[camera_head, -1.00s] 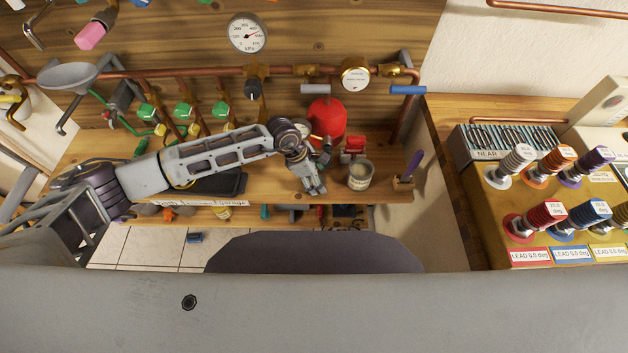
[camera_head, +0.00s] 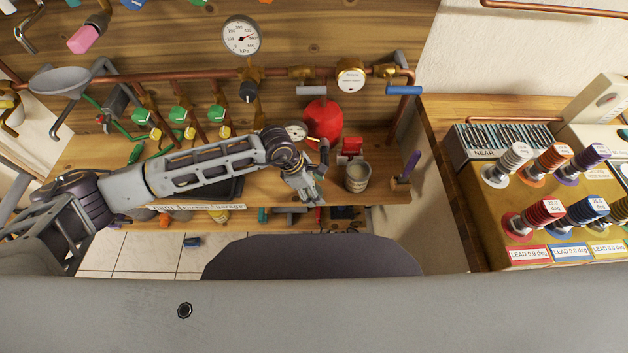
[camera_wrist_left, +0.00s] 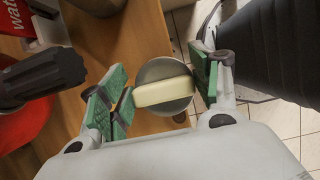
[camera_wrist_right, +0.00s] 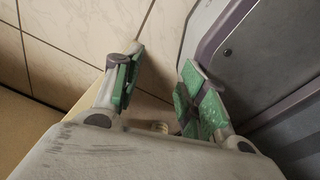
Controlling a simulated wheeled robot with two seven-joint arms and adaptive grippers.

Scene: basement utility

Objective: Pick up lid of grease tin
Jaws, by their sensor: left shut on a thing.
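The lid is a round grey disc (camera_wrist_left: 155,72) with a cream bar handle (camera_wrist_left: 165,91) across it, seen in the left wrist view. My left gripper (camera_wrist_left: 164,92) is shut on the handle, with green pads at its two ends. In the head view this gripper (camera_head: 308,196) is at the front edge of the wooden bench, left of the open grease tin (camera_head: 357,178); I cannot make out the lid there. The tin stands upright on the bench. My right gripper (camera_wrist_right: 158,92) is open and empty above the tiled floor.
A red canister (camera_head: 323,120) and a small red item (camera_head: 351,148) stand behind the tin. A purple-handled brush (camera_head: 407,170) is right of it. Copper pipes and gauges (camera_head: 242,35) line the back panel. Bare floor tiles (camera_head: 140,250) show in front.

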